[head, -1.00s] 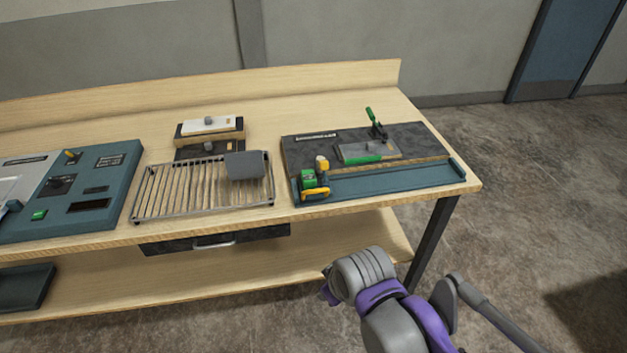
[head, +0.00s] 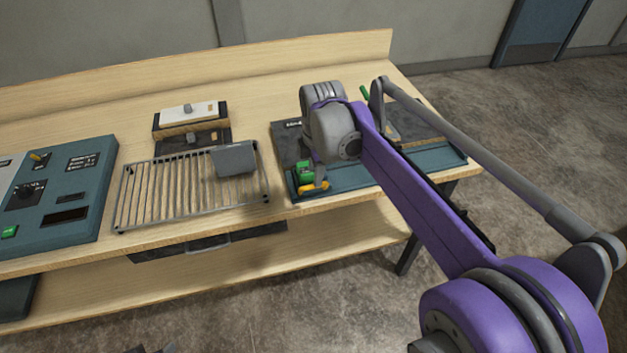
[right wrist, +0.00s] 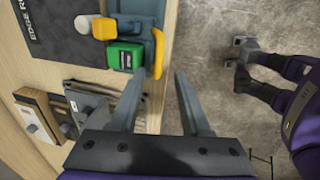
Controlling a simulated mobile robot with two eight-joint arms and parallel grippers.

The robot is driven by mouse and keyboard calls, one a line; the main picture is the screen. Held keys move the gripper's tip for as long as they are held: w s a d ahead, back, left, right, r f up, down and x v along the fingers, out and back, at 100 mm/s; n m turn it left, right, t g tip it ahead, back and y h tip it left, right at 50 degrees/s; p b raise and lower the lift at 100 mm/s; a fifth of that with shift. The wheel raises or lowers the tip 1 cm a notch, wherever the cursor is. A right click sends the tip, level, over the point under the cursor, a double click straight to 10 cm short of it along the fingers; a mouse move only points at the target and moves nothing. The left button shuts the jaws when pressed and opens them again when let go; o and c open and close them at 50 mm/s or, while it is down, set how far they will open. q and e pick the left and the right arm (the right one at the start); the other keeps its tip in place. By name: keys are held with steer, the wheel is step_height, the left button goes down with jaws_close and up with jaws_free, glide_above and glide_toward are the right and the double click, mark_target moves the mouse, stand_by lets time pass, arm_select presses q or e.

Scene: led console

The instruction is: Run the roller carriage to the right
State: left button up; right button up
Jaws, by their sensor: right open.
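The roller carriage, a green block (head: 304,171) with a yellow handle (head: 314,188), sits at the left end of the teal track (head: 425,158) on the bench's right side. In the right wrist view the green block (right wrist: 124,56), a yellow knob (right wrist: 104,28) and the yellow handle (right wrist: 158,52) show clearly. My right gripper (right wrist: 160,76) is open and empty, its fingertips close to the handle's near end; contact cannot be told. In the head view my right arm hides the middle of the track and most of the gripper. My left gripper is not in view.
A wire rack (head: 190,188) with a grey block (head: 234,159) stands left of the track. A teal console (head: 72,195) is further left. A green-handled clamp (head: 366,94) is behind my right arm. The track's right end looks clear.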

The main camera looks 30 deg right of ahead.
steer(key=shift+w+d+f, duration=0.1)
steer(key=shift+w+f, duration=0.1)
steer(key=shift+f, duration=0.65)
steer(key=shift+w+a+f, duration=0.1)
steer(key=shift+w+f, duration=0.1)
steer(key=shift+f, duration=0.65)
steer(key=shift+w+d+f, duration=0.1)
steer(key=shift+w+f, duration=0.1)
steer(key=shift+f, duration=0.65)
jaws_close()
